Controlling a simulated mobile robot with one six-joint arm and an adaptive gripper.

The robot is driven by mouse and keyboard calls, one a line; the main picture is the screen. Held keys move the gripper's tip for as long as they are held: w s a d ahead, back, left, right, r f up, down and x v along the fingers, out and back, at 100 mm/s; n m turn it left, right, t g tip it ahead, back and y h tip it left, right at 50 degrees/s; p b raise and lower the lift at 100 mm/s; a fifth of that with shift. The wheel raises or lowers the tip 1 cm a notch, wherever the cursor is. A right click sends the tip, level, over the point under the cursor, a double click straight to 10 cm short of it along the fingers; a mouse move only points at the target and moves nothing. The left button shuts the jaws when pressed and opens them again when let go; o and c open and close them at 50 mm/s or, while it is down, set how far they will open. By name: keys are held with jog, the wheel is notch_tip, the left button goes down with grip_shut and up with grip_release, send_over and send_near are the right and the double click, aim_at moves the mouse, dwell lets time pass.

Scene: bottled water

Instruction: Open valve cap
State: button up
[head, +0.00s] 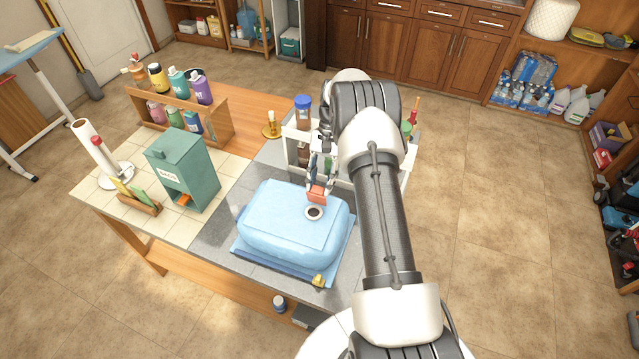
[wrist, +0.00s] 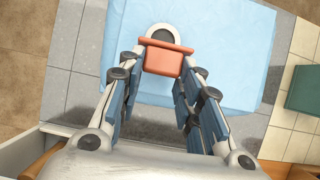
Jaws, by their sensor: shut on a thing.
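The blue water container (head: 290,222) lies on a blue mat (head: 332,277) at the table's near end. Its top has a white round valve mouth (head: 314,213) with a dark centre, also seen in the wrist view (wrist: 170,32). The orange-red valve cap (head: 317,195) is at the mouth's far edge and tilted. It shows in the wrist view (wrist: 163,60), beside the ring and overlapping its edge. I cannot tell whether it is still joined to the ring. My gripper (head: 315,186) is shut on the cap, one finger on each side; its fingertips are partly hidden.
A white rack (head: 291,146) with bottles stands just behind the container, close to my gripper. A green box (head: 183,165), a paper roll (head: 97,148) and a wooden bottle rack (head: 212,130) stand to the left. Bare grey tabletop (head: 217,230) lies left of the container.

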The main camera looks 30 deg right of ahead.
jog(key=shift+w+d, duration=0.1)
dwell(0.3)
jog(key=o, duration=1.1)
jog(key=shift+c, duration=0.2)
jog(key=v, duration=0.7)
jog(key=shift+d, duration=0.15)
jog(key=shift+w+r, duration=0.1)
jog(key=shift+w, duration=0.05)
